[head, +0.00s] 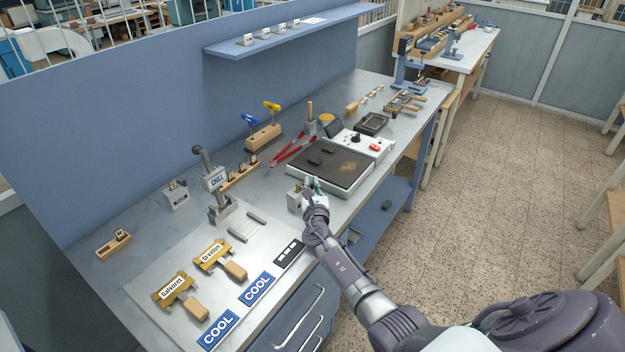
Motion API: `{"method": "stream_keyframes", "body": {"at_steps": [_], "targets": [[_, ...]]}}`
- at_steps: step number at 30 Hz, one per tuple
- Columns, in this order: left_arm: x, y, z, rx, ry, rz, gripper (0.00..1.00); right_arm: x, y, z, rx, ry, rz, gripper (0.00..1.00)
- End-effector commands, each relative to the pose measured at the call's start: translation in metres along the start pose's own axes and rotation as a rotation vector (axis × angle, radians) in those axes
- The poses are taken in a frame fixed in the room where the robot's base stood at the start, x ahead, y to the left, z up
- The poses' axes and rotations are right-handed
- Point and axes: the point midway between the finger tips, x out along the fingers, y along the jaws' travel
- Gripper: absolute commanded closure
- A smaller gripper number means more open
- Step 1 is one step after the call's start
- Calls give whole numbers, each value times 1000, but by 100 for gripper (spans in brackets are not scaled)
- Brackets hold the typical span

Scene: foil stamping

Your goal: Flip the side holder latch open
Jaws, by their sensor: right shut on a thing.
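My right gripper (314,186) is at the front edge of the bench, just in front of the hot plate. It is shut on a small part that the fingers mostly hide. Right beside it, on its left, stands a small grey block (294,200), which looks like the side holder. I cannot make out its latch or whether that is open. A similar grey block (176,196) with a small brass piece on top stands further left. My left gripper is not in view.
The hot plate (345,182) with dark pieces on it lies just behind my right gripper. Red-handled tongs (287,152) lie behind. A lever press (221,208), wood-handled type holders (212,257) and blue COOL signs (257,290) are to the left. The floor at right is clear.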

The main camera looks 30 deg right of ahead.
Motion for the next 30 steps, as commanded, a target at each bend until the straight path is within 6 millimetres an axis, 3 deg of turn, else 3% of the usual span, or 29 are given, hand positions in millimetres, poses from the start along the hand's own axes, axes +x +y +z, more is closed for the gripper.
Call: {"method": "stream_keyframes", "body": {"at_steps": [17, 18, 19, 30], "targets": [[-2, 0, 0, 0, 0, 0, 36, 0, 0, 0, 0, -1, -32, 100], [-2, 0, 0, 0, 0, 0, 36, 0, 0, 0, 0, -1, -32, 81], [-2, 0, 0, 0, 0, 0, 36, 0, 0, 0, 0, -1, -32, 76], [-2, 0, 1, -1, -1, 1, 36, -4, 1, -1, 2, 0, -31, 76]]}}
